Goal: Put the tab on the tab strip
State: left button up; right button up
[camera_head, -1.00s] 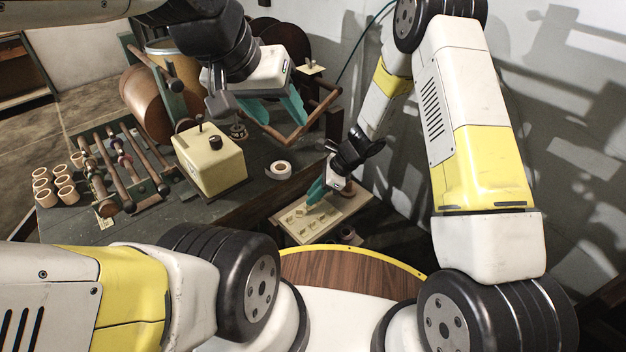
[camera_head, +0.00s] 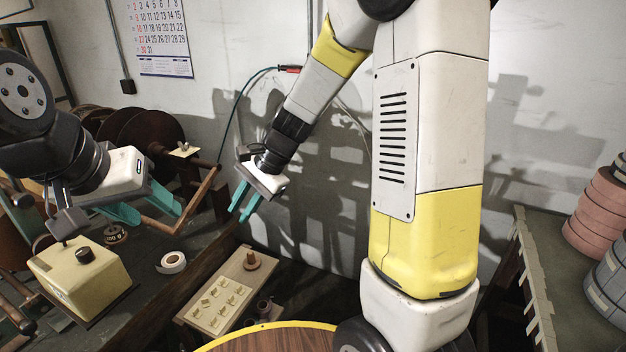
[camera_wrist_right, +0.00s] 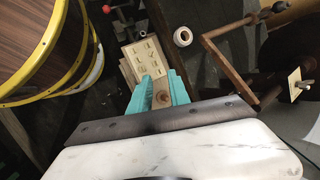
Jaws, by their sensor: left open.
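Small pale tabs (camera_head: 212,302) lie in rows on a wooden board (camera_head: 188,318) low in the middle of the head view. The board also shows in the right wrist view (camera_wrist_right: 127,72). My right gripper (camera_head: 242,216) hangs above and apart from the board. Its teal fingers are apart, and I see nothing held between them in the right wrist view (camera_wrist_right: 159,76). My left gripper (camera_head: 158,211) is open beside a wooden rod frame at left. A pale notched strip (camera_head: 536,290) runs along a bench edge at right; I cannot tell whether it is the tab strip.
A round wooden peg (camera_head: 252,262) stands at the board's far end. A white tape roll (camera_head: 173,263) and a cream box (camera_head: 82,281) are on the left bench. Pink rolls (camera_head: 598,215) and grey rolls (camera_head: 610,280) stack on the right bench. The wall is behind.

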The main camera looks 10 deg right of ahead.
jog(key=s+d+r+n+t+h, duration=0.4)
jog(key=s+d+r+n, duration=0.5)
jog(key=s+d+r, duration=0.4)
jog(key=s+d+t, duration=0.1)
jog(key=s+d, duration=0.1)
jog(key=s, duration=0.1)
jog(key=shift+s+d+r+n, duration=0.15)
jog(key=shift+d+r+n, duration=0.15)
jog(key=shift+n, duration=0.1)
jog(key=shift+a, duration=0.1)
